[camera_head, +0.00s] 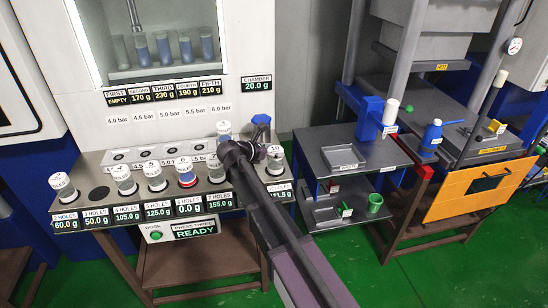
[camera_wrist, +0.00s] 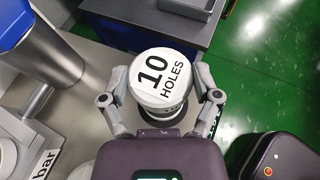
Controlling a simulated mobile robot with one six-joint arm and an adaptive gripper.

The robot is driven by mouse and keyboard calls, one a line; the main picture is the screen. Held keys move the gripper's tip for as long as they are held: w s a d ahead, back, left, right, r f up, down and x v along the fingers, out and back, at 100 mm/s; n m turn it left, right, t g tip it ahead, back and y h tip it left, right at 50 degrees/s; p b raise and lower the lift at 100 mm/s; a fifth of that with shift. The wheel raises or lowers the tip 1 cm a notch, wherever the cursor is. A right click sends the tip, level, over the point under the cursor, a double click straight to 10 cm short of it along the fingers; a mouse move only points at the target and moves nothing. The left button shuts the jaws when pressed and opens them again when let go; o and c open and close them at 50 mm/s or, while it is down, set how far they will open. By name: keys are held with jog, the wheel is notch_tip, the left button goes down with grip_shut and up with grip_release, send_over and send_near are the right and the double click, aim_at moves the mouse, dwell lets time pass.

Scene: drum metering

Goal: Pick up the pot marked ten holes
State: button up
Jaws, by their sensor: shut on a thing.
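The pot marked 10 HOLES (camera_wrist: 160,78) has a white round lid with black lettering and sits between the fingers of my gripper (camera_wrist: 160,100) in the wrist view. Both fingers close on its sides. In the head view this pot (camera_head: 275,156) is at the right end of the bench, with my gripper (camera_head: 262,153) at its left side. My arm hides part of the bench in front of it. I cannot tell whether its base is clear of the bench.
A blue-topped post (camera_head: 261,121) stands just behind the held pot. A dark side table (camera_head: 350,148) with a tray is to the right.

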jog(key=shift+r, duration=0.1)
notch_tip(320, 180, up, 10)
jog(key=p, duration=1)
dwell(0.8)
